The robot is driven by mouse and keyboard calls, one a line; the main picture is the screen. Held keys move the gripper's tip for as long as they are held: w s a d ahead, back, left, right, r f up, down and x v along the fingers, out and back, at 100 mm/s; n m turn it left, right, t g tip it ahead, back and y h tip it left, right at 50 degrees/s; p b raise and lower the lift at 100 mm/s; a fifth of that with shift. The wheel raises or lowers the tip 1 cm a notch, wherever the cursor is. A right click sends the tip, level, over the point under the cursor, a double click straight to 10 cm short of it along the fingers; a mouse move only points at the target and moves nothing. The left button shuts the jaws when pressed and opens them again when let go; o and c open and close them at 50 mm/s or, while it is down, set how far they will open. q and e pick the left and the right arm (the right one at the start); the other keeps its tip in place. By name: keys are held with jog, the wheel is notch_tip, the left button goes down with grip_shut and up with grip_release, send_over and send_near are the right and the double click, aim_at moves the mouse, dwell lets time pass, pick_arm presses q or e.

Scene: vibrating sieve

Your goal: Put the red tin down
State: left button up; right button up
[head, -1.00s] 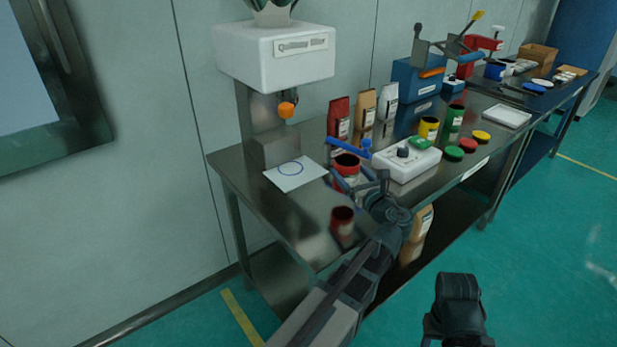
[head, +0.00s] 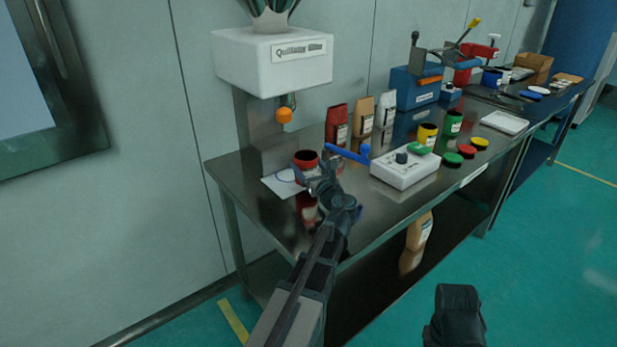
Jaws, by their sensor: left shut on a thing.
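The red tin (head: 305,157) is upright with its dark open top showing. My left gripper (head: 311,176) is shut on it from the front right, and the gripper hides its lower part. The tin shows over the right part of a white sheet (head: 271,188) with a blue circle, in front of the sieve machine (head: 271,62). A red reflection shows below it in the steel table (head: 248,208); I cannot tell whether the tin touches the surface. My right arm's dark end (head: 458,312) shows at the bottom right, away from the table; its jaws cannot be made out.
An orange knob (head: 284,115) hangs under the machine head, just above and left of the tin. Several bags, with a red one (head: 336,125) nearest, stand behind. The table's front left is clear.

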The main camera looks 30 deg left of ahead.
aim_at(309, 175)
pick_arm(q)
jog(key=shift+f+b, duration=1.2)
jog(key=shift+f, duration=0.3)
jog(key=shift+f, duration=0.25)
jog(key=o, duration=1.1)
jog(key=shift+r, duration=0.1)
jog(key=shift+o, duration=0.2)
jog(key=shift+r, duration=0.3)
jog(key=v, duration=1.2)
jog(key=shift+f, duration=0.15)
jog(key=shift+s, duration=0.1)
